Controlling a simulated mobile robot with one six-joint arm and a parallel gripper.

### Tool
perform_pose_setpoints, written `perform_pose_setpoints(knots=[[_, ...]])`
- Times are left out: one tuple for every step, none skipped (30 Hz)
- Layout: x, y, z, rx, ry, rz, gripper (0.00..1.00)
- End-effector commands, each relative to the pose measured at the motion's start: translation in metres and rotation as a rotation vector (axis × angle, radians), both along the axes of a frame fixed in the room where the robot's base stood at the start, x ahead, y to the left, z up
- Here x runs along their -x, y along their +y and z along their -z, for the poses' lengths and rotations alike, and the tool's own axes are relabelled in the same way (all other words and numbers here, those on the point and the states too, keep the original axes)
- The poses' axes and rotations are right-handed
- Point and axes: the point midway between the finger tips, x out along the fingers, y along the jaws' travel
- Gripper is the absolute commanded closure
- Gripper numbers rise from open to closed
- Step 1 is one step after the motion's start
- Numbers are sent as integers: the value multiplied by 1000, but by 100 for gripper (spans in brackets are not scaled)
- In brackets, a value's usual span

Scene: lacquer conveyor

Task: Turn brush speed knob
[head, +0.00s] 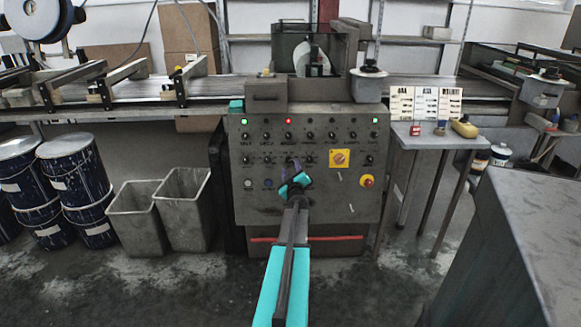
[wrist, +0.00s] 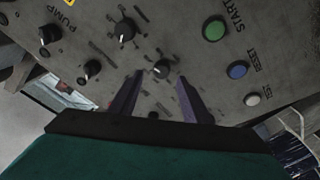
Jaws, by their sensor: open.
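The grey control panel (head: 237,208) faces me, with rows of small dark knobs. A label that seems to read BRUSH (head: 289,141) is in the upper left half. My gripper (head: 294,172) is open in front of the panel, below the knob rows. In the wrist view, my two dark purple fingers (wrist: 158,82) point at the panel. A small dark knob with a light pointer (wrist: 161,70) shows between and just past the fingertips. Contact is not visible. Its label is unreadable, so I cannot tell whether it is the brush speed knob.
The wrist view shows a larger knob (wrist: 123,31), a green START button (wrist: 214,30), a blue button (wrist: 237,71) and a white button (wrist: 252,99). A red stop button (head: 367,181) is right. A side table (head: 440,143) stands right; bins (head: 138,215) stand left.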

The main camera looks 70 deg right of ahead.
Motion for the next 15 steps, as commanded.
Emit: perform_pose_setpoints(knots=[[3, 7, -1, 0, 0, 0, 56], [5, 9, -1, 1, 0, 1, 56], [7, 13, -1, 1, 0, 1, 56], [8, 15, -1, 1, -1, 0, 56], [9, 18, -1, 1, -1, 0, 56], [11, 21, -1, 1, -1, 0, 56], [13, 24, -2, 2, -1, 1, 56], [14, 26, -2, 2, -1, 1, 56], [16, 30, -2, 2, -1, 1, 56], [17, 32, -2, 2, -1, 1, 56], [19, 35, -2, 2, -1, 1, 56], [20, 38, -2, 2, -1, 1, 56], [22, 41, -2, 2, -1, 1, 56], [23, 43, -2, 1, -1, 2, 56], [25, 47, -1, 1, -1, 2, 56]])
